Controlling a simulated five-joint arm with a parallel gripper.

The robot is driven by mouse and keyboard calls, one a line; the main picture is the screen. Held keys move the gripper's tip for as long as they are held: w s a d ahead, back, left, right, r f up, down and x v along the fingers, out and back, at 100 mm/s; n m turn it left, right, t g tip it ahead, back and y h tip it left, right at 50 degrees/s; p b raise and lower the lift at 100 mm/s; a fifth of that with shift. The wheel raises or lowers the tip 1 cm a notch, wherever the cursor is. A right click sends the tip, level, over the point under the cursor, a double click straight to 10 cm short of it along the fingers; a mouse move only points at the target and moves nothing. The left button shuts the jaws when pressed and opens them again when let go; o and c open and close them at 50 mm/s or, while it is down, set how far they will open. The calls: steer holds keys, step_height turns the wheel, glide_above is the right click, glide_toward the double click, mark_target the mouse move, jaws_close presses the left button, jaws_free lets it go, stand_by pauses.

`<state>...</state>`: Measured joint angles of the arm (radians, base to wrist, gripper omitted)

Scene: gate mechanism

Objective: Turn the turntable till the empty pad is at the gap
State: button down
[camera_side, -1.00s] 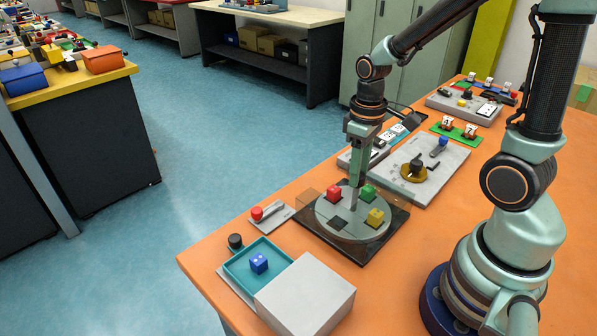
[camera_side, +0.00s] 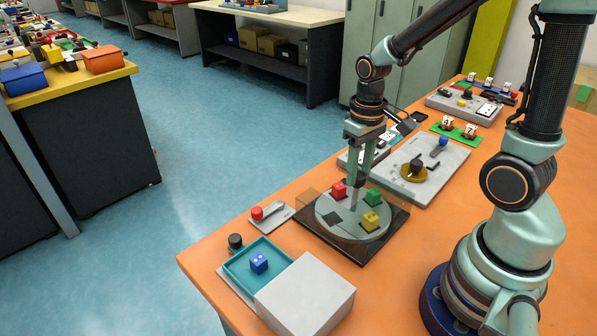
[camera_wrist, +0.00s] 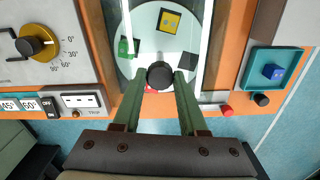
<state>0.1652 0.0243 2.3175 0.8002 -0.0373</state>
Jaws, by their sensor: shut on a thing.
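The grey round turntable (camera_side: 325,206) sits on a dark base with see-through brown walls. It carries a red block (camera_side: 338,190), a green block (camera_side: 373,197) and a yellow block (camera_side: 370,221). The dark empty pad (camera_side: 333,219) faces the front left in the side view, and shows right of centre in the wrist view (camera_wrist: 187,60). My gripper (camera_side: 354,187) points down over the turntable's middle. In the wrist view its fingers are shut on a dark round knob (camera_wrist: 160,75). The red block is mostly hidden there. I cannot make out the gap in the walls.
A teal tray (camera_side: 238,272) with a blue block (camera_side: 259,263) stands front left beside a grey box (camera_side: 305,295). A red-knobbed lever (camera_side: 258,213) and black knob (camera_side: 235,241) are left of the turntable. A dial panel (camera_side: 440,163) stands behind right.

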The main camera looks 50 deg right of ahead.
steer(key=shift+w+r+m, duration=0.1)
steer(key=shift+m, duration=7.3)
steer(key=shift+c, duration=2.2)
jaws_free()
step_height(320, 180, up, 12)
